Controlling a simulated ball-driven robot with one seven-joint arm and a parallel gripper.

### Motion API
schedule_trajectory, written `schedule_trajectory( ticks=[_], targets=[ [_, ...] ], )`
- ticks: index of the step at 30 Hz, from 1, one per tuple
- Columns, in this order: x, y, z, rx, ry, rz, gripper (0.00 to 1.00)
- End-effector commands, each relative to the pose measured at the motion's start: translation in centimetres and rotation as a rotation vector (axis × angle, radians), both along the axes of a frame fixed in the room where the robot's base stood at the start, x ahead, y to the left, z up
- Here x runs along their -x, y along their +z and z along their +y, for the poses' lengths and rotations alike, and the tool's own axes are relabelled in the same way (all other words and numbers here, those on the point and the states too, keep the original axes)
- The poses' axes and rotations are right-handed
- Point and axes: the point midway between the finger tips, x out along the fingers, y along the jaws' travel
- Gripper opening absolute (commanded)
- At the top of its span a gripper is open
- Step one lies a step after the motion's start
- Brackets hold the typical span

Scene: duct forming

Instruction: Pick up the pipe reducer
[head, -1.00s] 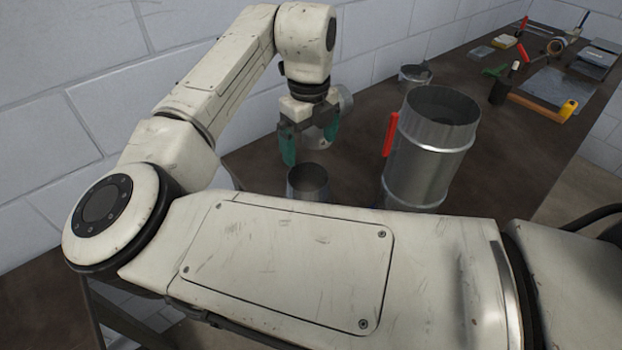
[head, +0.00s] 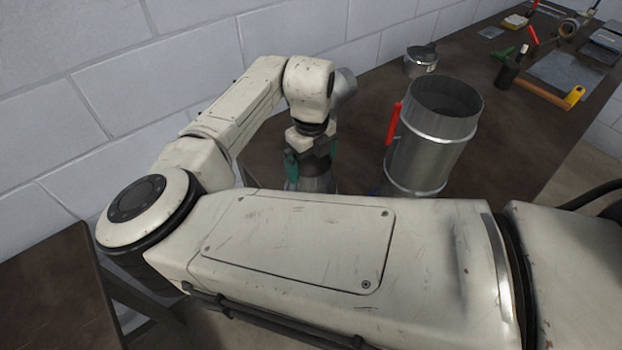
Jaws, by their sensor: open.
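A small grey metal piece (head: 318,183), which looks like the pipe reducer, stands on the dark bench below my gripper. Only its upper part shows; my arm hides its lower part. My gripper (head: 308,172) points down with its green fingers open around or just beside this piece. I cannot tell whether the fingers touch it.
A large upright metal duct (head: 432,140) with a red handle (head: 393,124) stands to the right of my gripper. A grey round part (head: 345,84) shows behind my wrist. A short metal collar (head: 421,62) stands farther back. Tools, including a hammer (head: 545,92), lie at the far right.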

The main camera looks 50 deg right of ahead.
Motion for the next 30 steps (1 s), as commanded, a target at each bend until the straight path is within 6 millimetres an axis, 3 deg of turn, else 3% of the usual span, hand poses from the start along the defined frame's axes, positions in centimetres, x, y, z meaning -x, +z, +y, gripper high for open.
schedule_trajectory(
  ticks=[8,30],
  targets=[
    [0.01,-0.32,-0.01,0.000,0.000,0.000,0.99],
    [0.02,-0.25,-0.02,0.000,0.000,0.000,0.28]
  ],
)
